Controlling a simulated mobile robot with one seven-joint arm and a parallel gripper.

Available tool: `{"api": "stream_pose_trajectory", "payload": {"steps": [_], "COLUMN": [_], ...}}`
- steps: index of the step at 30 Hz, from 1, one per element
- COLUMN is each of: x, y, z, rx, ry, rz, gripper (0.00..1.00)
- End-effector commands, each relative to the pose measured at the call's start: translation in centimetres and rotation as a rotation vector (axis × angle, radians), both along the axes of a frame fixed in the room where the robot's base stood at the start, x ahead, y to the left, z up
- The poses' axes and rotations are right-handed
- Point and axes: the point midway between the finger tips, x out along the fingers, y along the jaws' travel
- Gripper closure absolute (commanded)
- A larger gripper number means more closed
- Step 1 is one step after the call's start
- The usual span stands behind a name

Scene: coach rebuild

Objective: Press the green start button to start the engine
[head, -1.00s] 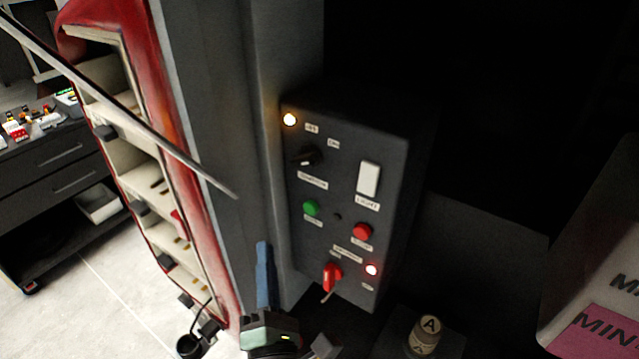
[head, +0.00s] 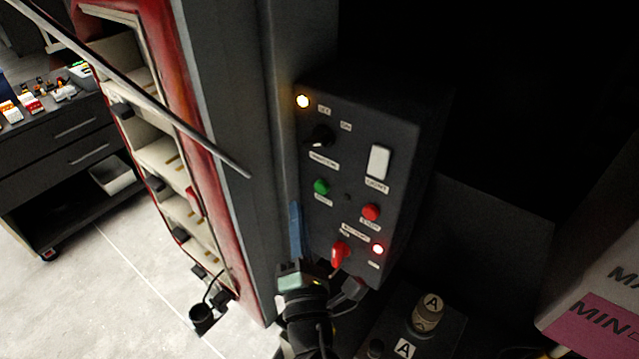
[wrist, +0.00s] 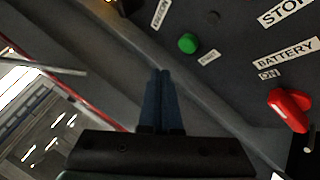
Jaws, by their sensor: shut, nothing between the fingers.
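The green start button (head: 321,187) is on the left of the dark control panel (head: 362,112), above the red key switch. It also shows in the wrist view (wrist: 188,43), up and to the right of my fingertips. My gripper (head: 296,207) has its blue fingers together and empty, pointing up beside the panel's lower left edge. In the wrist view, my gripper (wrist: 160,74) is apart from the button. Whether the button is pushed in cannot be told.
The panel also carries a red stop button (head: 371,212), a red battery key (head: 340,252), a white light switch (head: 378,161), a black knob (head: 320,136), and lit amber (head: 303,101) and red (head: 377,249) lamps. A grey post (head: 225,120) stands left of the panel.

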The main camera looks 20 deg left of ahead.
Motion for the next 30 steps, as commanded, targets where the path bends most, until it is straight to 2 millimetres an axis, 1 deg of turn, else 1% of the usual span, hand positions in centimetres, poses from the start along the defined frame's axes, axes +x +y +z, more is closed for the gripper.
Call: {"api": "stream_pose_trajectory", "payload": {"steps": [1,3,6,10,30], "x": [0.7,1.5,2.3,2.9,3.1], "y": [-0.3,-0.5,-0.9,-1.1,-1.1], "z": [0.2,0.1,0.1,0.0,0.0], "rx": [0.000,0.000,0.001,0.001,0.001], "ry": [-0.001,-0.002,-0.001,0.000,0.000], "rz": [-0.002,-0.001,-0.002,-0.001,0.000], "gripper": [1.00,1.00,1.00,1.00,1.00]}}
